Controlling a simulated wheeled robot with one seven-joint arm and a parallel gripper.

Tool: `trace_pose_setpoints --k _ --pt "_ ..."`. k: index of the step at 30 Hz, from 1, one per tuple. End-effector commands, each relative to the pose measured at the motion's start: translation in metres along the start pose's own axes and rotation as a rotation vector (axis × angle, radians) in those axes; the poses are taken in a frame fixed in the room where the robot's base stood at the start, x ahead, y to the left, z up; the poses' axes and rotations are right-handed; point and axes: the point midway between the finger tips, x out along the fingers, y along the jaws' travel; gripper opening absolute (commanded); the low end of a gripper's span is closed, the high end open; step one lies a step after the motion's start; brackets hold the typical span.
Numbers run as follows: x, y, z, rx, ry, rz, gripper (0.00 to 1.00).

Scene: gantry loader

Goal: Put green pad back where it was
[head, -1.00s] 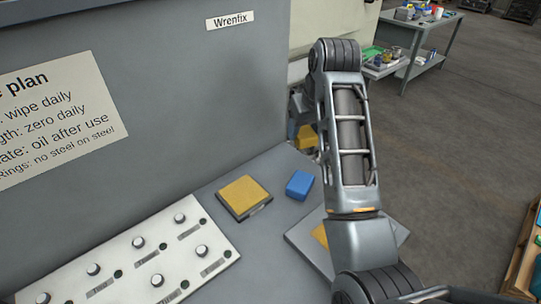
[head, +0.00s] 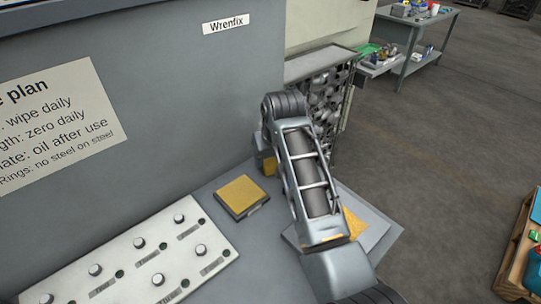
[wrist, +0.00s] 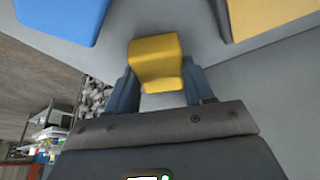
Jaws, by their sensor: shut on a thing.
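My gripper (wrist: 161,80) is shut on a yellow block (wrist: 155,58), gripped between its two fingers in the wrist view. In the head view a bit of this block (head: 268,165) shows beside my arm, near the grey cabinet wall; my fingers are mostly hidden there. No green pad shows on the near worktop. A yellow pad on a dark base (head: 241,195) lies on the worktop and shows at the upper right of the wrist view (wrist: 270,15). A blue block (wrist: 62,15) shows at the upper left of the wrist view; my arm hides it in the head view.
A yellow piece (head: 353,224) lies on a light grey plate (head: 378,228), partly behind my arm. A white panel with several knobs (head: 132,262) lies at front left. A bin of metal parts (head: 325,95) stands beyond the worktop. A green tray (head: 368,50) sits farther back.

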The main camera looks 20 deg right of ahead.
Motion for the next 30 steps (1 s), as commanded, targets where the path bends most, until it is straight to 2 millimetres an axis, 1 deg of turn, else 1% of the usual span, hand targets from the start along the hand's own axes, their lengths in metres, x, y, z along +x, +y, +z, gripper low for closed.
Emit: trace_pose_setpoints --k 7,8,15,22,25,28,30 --pt "0.003 0.000 0.001 0.000 -0.001 0.000 0.28" --pt "0.002 0.000 0.001 0.000 0.000 0.000 0.55" --pt "0.002 0.000 0.001 0.000 0.000 0.000 0.78" --pt "0.001 0.000 0.000 0.000 0.000 0.000 0.78" --pt "-0.003 0.000 -0.001 0.000 0.002 0.000 0.78" --pt "-0.015 0.000 -0.001 0.000 0.004 0.000 0.78" --pt "-0.027 0.001 -0.001 0.000 0.005 0.001 0.78"
